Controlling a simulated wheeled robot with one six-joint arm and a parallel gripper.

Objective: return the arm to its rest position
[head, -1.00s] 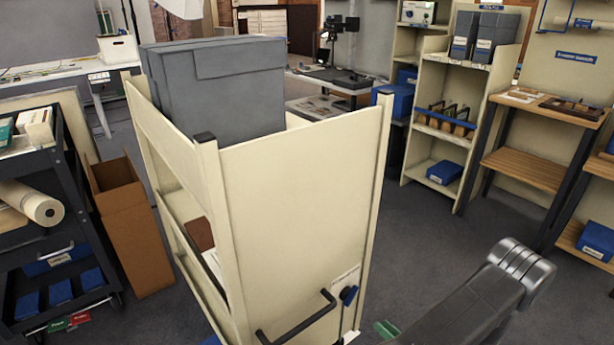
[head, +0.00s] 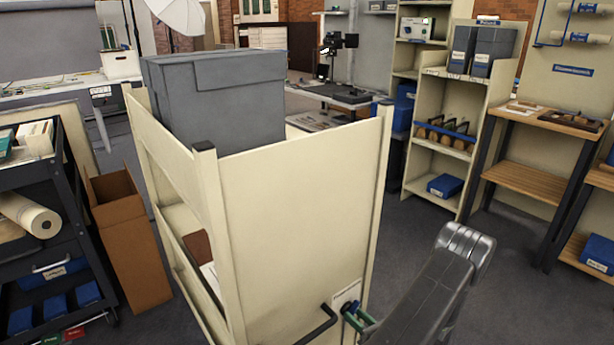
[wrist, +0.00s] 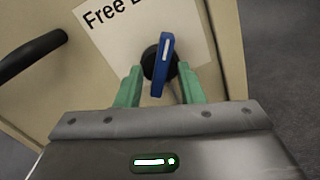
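My gripper (wrist: 159,69) has two green fingers, which stand apart on either side of a blue lever (wrist: 162,66) on a round black hub. Gaps show between the lever and both fingers, so the gripper is open and empty. The lever is mounted on a cream cart's end panel (head: 295,220), over a white label (wrist: 100,20) reading "Free" with the rest covered. In the head view my arm (head: 430,290) is extended low at the right, its green fingertips at the blue lever (head: 349,306). How deep the fingers reach is hard to tell.
A black handle (head: 318,325) sits left of the lever. A grey archival box (head: 215,100) stands on the cart. A cardboard bin (head: 130,240) and dark trolley (head: 75,220) are at left. Shelves (head: 440,165) stand behind; the floor (head: 510,300) at right is clear.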

